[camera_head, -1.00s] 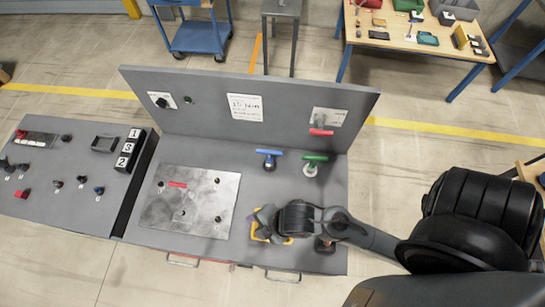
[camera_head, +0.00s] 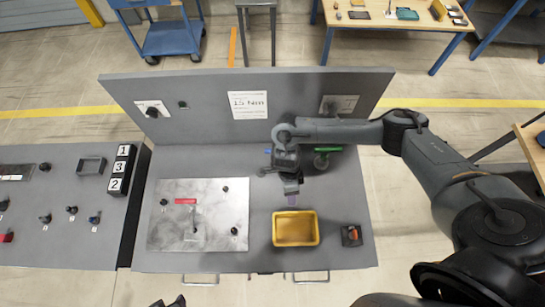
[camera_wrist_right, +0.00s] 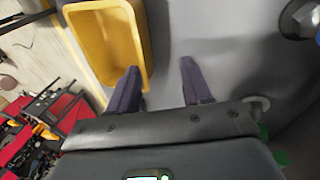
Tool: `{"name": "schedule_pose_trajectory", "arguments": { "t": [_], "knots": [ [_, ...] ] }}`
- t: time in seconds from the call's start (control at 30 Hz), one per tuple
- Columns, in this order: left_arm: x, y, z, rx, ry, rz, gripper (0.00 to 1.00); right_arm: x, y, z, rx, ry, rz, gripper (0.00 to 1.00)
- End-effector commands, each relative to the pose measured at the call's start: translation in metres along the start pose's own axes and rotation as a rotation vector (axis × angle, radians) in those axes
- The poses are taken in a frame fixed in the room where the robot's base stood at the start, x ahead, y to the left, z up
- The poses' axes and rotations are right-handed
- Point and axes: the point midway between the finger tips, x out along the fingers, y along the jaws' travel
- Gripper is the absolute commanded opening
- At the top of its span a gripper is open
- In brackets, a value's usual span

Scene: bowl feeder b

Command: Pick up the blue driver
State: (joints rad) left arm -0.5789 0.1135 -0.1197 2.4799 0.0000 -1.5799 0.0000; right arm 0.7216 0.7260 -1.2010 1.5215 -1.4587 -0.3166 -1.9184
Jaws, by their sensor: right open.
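The blue driver (camera_head: 268,152) is mostly hidden behind my right gripper in the head view; only a small blue bit of its handle shows at the back of the bench. My right gripper (camera_head: 291,199) is above the bench, in front of the blue driver and behind the yellow tray. In the right wrist view, its two fingers (camera_wrist_right: 160,83) are apart with bare grey bench between them. The blue driver cannot be made out clearly there. Dark tips at the bottom edge of the head view may be my left gripper (camera_head: 168,302).
The green driver (camera_head: 328,149) stands right of the blue one, close to my right arm. The yellow tray (camera_head: 296,241) is at the front; it also shows in the wrist view (camera_wrist_right: 141,30). A metal plate (camera_head: 165,225) lies left. An upright panel (camera_head: 200,110) closes the back.

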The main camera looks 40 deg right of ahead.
Motion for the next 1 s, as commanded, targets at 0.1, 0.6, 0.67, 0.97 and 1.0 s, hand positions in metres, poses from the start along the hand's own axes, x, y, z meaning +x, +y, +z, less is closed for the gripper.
{"name": "schedule_pose_trajectory", "arguments": {
  "t": [0.1, 0.6, 0.67, 0.97, 1.0],
  "knots": [
    [0.009, 0.001, 0.003, 0.0, -0.001, 0.001, 0.43, -0.048, -0.062, -0.009, 0.039, 0.006, -0.13, 0.49],
    [0.013, -0.001, 0.006, 0.007, -0.004, -0.004, 0.43, -0.123, -0.13, 0.007, 0.062, -0.07, -0.307, 0.49],
    [0.012, -0.001, 0.006, 0.009, -0.004, -0.005, 0.43, -0.115, -0.132, 0.008, 0.063, -0.07, -0.307, 0.49],
    [0.008, -0.002, 0.004, 0.012, -0.004, -0.008, 0.43, -0.092, -0.14, 0.01, 0.061, -0.072, -0.309, 0.49],
    [0.007, -0.002, 0.004, 0.011, -0.004, -0.008, 0.43, -0.091, -0.14, 0.011, 0.061, -0.072, -0.309, 0.49]
  ]
}}
